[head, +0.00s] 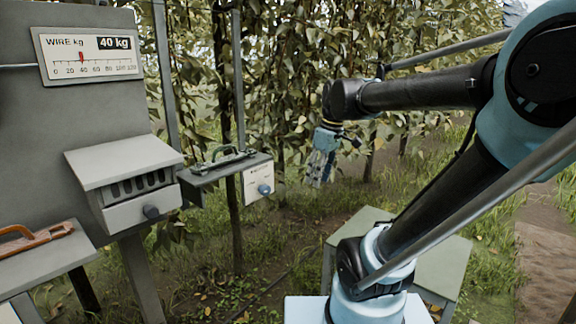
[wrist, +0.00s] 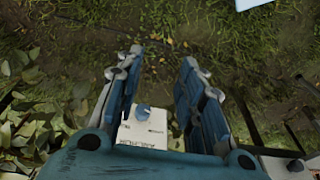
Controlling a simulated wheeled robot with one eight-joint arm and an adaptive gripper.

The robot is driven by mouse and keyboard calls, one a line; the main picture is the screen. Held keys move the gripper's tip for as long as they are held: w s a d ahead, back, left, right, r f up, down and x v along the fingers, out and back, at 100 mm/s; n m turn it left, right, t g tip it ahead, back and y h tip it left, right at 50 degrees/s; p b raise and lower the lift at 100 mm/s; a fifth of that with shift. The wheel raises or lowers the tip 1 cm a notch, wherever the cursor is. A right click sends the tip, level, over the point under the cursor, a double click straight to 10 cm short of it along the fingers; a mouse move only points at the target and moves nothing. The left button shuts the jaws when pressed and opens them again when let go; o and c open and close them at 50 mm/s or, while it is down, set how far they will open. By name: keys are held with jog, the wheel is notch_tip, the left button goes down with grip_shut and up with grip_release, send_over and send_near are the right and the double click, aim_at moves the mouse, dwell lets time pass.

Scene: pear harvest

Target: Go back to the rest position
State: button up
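My gripper (head: 321,168) hangs from my raised arm in the middle of the head view, fingers pointing down. In the wrist view its two blue fingers (wrist: 160,62) stand apart with nothing between the tips, so it is open and empty. It is in the air over grass, to the right of a small white box (head: 257,180) with a blue knob. The white box also shows in the wrist view (wrist: 152,132), beyond and between the fingers. No fruit can be made out in the gripper.
A grey board with a wire gauge (head: 88,54) reading 40 kg stands at left. Beside it are a grey drawer unit (head: 128,175), a shelf holding a green-handled tool (head: 218,160), and an orange-handled tool (head: 34,238). A grey-green table (head: 440,268) stands low at right. Leafy trees (head: 290,80) are behind.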

jog(key=s+d+f+m+h, duration=0.1)
jog(key=s+d+f+m, duration=0.4)
jog(key=f, duration=0.2)
jog(key=s+d+f+m+t+h, duration=0.1)
jog(key=s+d+f+m, duration=0.3)
jog(key=f, duration=0.4)
jog(key=shift+s+d+f+m, duration=0.15)
jog(key=shift+s+d+m, duration=0.2)
jog(key=shift+s+m, duration=0.45)
jog(key=shift+s, duration=0.1)
jog(key=shift+w+f, duration=0.2)
jog(key=shift+w, duration=0.25)
